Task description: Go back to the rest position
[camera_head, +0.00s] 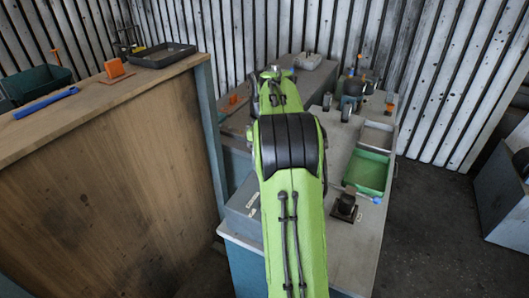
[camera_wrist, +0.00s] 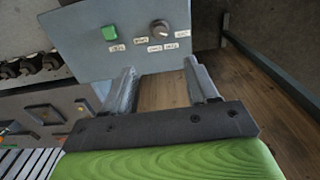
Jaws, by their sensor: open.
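My gripper (camera_wrist: 162,88) shows in the wrist view with its two grey fingers wide apart and nothing between them. Beyond the fingers is a grey-blue control panel (camera_wrist: 135,65) with a green button (camera_wrist: 109,32) and a dark knob (camera_wrist: 159,28) above small labels. I cannot tell how far the fingertips are from the panel. In the head view my green arm reaches forward over the grey workbench (camera_head: 352,262) and hides its middle. The gripper itself is hidden there behind the arm.
On the bench's right are a green tray (camera_head: 367,173), a grey tray (camera_head: 376,136) and a dark block (camera_head: 344,205). A grey box (camera_head: 242,208) stands left of my arm. A wooden counter (camera_head: 110,180) rises at the left. Open floor (camera_head: 440,215) lies at the right.

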